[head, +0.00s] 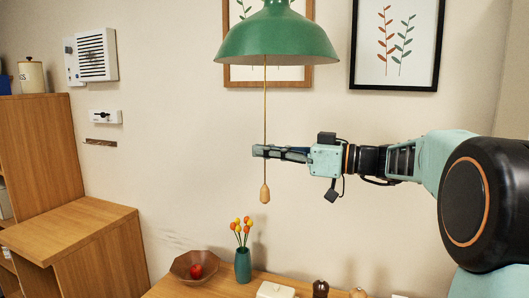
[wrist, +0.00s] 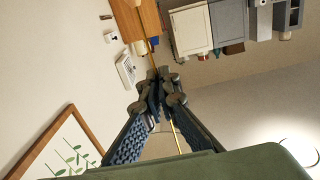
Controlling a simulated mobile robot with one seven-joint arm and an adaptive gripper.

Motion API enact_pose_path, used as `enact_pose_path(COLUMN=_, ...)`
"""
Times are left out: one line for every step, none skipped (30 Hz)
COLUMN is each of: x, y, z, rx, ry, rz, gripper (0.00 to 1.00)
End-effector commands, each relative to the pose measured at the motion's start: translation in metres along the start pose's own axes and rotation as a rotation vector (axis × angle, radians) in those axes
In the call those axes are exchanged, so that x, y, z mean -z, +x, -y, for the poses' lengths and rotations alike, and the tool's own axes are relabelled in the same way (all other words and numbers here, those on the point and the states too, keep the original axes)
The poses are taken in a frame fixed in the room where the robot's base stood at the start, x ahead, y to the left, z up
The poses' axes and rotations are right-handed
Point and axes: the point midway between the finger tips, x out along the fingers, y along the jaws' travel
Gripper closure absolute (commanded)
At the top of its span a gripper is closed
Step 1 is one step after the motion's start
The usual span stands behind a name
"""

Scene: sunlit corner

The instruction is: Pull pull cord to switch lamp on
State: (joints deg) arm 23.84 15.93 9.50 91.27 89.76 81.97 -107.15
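A green lamp shade (head: 277,45) hangs at the top of the head view. Its edge (wrist: 200,168) fills the bottom of the wrist view. No clear glow shows under it. The thin yellow pull cord (head: 265,110) hangs straight down from the shade to a wooden knob (head: 265,194). My gripper (head: 262,152) lies level across the cord, below the shade and above the knob. In the wrist view the two fingertips (wrist: 158,82) meet, and the cord (wrist: 177,138) runs to them and on beyond them. The fingers look shut on the cord.
Below stand a teal vase (head: 243,265) with flowers, a wooden bowl (head: 180,266) with a red fruit (head: 196,271), and a white lidded dish (head: 275,291). Framed plant pictures (head: 396,45) hang on the wall behind. The air around the knob is clear.

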Motion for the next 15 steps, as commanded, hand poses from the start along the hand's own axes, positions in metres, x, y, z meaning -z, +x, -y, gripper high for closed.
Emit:
enact_pose_path(x=-0.0023, y=-0.0001, z=0.0001, rx=0.0, ry=0.0, rz=0.0, gripper=1.0)
enact_pose_path(x=-0.003, y=-0.0001, z=0.0001, rx=0.0, ry=0.0, rz=0.0, gripper=1.0)
enact_pose_path(x=-0.0039, y=-0.0001, z=0.0001, rx=0.0, ry=-0.001, rz=0.0, gripper=1.0)
enact_pose_path(x=-0.0045, y=-0.0001, z=0.0001, rx=0.0, ry=-0.001, rz=0.0, gripper=1.0)
enact_pose_path(x=-0.0051, y=-0.0001, z=0.0001, rx=0.0, ry=-0.001, rz=0.0, gripper=1.0)
enact_pose_path(x=-0.0058, y=-0.0001, z=0.0001, rx=0.0, ry=-0.001, rz=0.0, gripper=1.0)
enact_pose_path(x=-0.0064, y=-0.0001, z=0.0001, rx=0.0, ry=-0.001, rz=0.0, gripper=1.0)
enact_pose_path(x=-0.0069, y=-0.0002, z=0.0001, rx=0.0, ry=-0.001, rz=0.0, gripper=1.0)
enact_pose_path(x=-0.0076, y=-0.0001, z=0.0002, rx=0.0, ry=-0.001, rz=0.0, gripper=1.0)
enact_pose_path(x=-0.0082, y=-0.0002, z=0.0001, rx=0.0, ry=-0.001, rz=0.0, gripper=1.0)
enact_pose_path(x=-0.0087, y=-0.0002, z=0.0002, rx=0.0, ry=-0.001, rz=0.0, gripper=1.0)
enact_pose_path(x=-0.0094, y=-0.0002, z=0.0002, rx=0.0, ry=-0.001, rz=0.0, gripper=1.0)
enact_pose_path(x=-0.01, y=-0.0002, z=0.0002, rx=0.0, ry=0.0, rz=0.0, gripper=1.0)
enact_pose_path(x=-0.0105, y=-0.0002, z=0.0002, rx=0.0, ry=0.0, rz=0.0, gripper=1.0)
enact_pose_path(x=-0.0113, y=-0.0002, z=0.0002, rx=0.0, ry=0.0, rz=0.0, gripper=1.0)
